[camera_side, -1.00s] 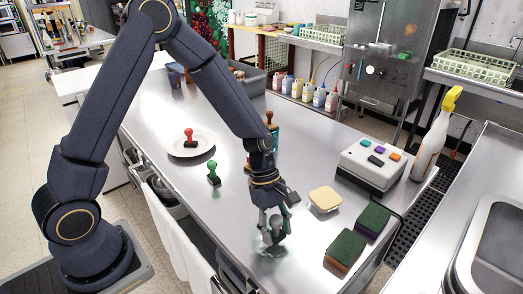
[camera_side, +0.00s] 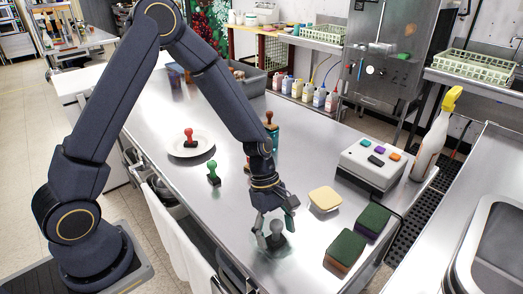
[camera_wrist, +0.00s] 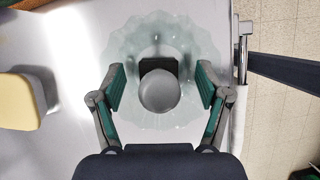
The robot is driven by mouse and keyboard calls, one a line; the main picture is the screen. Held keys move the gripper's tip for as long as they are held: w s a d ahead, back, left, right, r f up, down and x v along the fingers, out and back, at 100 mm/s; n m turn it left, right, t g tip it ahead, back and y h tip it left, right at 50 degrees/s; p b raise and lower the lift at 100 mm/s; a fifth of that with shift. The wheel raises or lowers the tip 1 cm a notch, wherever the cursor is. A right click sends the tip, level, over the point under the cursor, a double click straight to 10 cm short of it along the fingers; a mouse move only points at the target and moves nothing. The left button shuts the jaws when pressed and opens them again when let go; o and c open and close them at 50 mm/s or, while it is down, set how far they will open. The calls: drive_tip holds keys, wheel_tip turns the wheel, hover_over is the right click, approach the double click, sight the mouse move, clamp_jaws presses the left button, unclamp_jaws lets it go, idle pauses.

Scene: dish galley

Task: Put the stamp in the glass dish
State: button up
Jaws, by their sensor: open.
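The grey stamp has a round knob and a dark square base; it shows between my fingers in the wrist view (camera_wrist: 159,93) and in the side view (camera_side: 277,228). It stands roughly upright within the clear scalloped glass dish (camera_wrist: 125,42). The dish is faint in the side view. My gripper (camera_wrist: 160,78) is open, with one finger on each side of the stamp and a visible gap on both sides. In the side view my gripper (camera_side: 276,238) is low over the counter's near edge. The stamp's lower part is partly hidden by its knob in the wrist view.
A red stamp (camera_side: 189,133) stands on a white plate (camera_side: 173,144), and a green stamp (camera_side: 213,172) stands on the steel counter. A yellow sponge block (camera_side: 325,198), two green-topped sponges (camera_side: 346,249) and a grey box (camera_side: 372,167) are to the right.

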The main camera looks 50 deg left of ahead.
sight(277, 223)
idle(0.4)
wheel_tip(277, 223, up, 7)
drive_tip(key=shift+w+r, duration=0.1)
drive_tip(key=shift+r, duration=0.1)
drive_tip(key=s+a+r+m+t+y, duration=0.1)
drive_tip(key=a+r+m+t, duration=0.15)
drive_tip(key=r, duration=0.55)
drive_tip(key=s+a+r+m+t+y, duration=0.1)
drive_tip(key=s+a+r+t, duration=0.15)
drive_tip(key=r, duration=0.45)
drive_tip(key=s+a+r+m+t+y, duration=0.1)
drive_tip(key=s+a+r+m+y, duration=0.1)
drive_tip(key=s+a+m, duration=0.6)
drive_tip(key=s+m, duration=0.2)
drive_tip(key=m, duration=0.3)
drive_tip(key=shift+s+r+y, duration=0.3)
drive_tip(key=shift+s, duration=0.1)
